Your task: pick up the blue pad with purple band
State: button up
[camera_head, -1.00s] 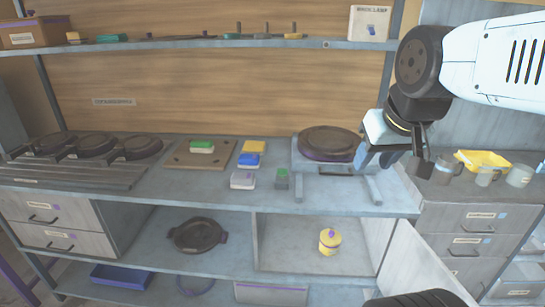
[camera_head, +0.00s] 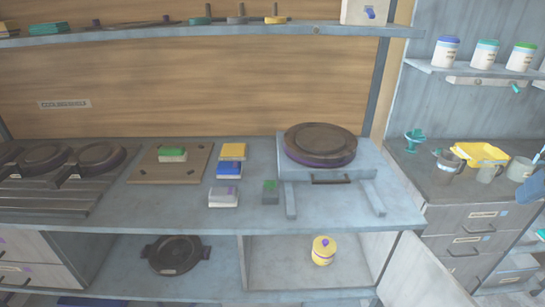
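A small block with a blue top (camera_head: 229,170) lies on the workbench, left of the plate press. A darker mark shows on it, but I cannot tell whether it is a purple band. A yellow-topped block (camera_head: 233,151) lies just behind it. A pale grey block with a purple mark (camera_head: 223,196) lies in front of it. A green-and-grey block (camera_head: 270,191) stands to its front right. A green-topped block (camera_head: 173,155) lies on a brown board. My gripper is out of view.
The press (camera_head: 320,145) with a dark round plate stands right of the blocks. Dark round plates (camera_head: 88,158) lie on a rack at the left. A shelf (camera_head: 180,36) runs above the bench (camera_head: 150,215). An open door (camera_head: 422,275) stands below at the right.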

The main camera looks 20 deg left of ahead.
aim_at(233, 169)
jog(key=u, duration=0.15)
jog(key=i, duration=0.1)
jog(key=z, duration=1.55)
jog(key=k, duration=1.4)
jog(key=u, duration=2.2)
jog(key=i, duration=1)
jog(key=u, duration=0.1)
